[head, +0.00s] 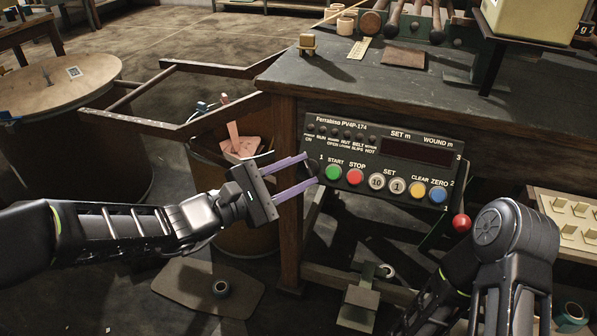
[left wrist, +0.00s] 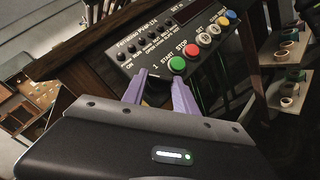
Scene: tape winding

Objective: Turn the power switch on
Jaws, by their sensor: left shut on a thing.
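The black control panel (head: 385,165) hangs on the front of the workbench, with a dark display and unlit small indicators. It also shows in the left wrist view (left wrist: 150,42). My left gripper (head: 312,172) has its purple fingers at the panel's lower left edge, beside the green START button (head: 333,172). It is shut on a small dark knob (head: 313,164), which appears to be the power switch. The fingers hide much of it, and its position cannot be read. In the left wrist view the fingertips (left wrist: 160,88) reach the panel's lower left corner. My right gripper is out of view.
The panel also has a red STOP button (head: 355,176), two SET buttons, yellow CLEAR and blue ZERO. A red ball knob (head: 461,223) sits below right. The dark workbench top (head: 350,85) is above; a bin (head: 245,150) stands behind my left gripper.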

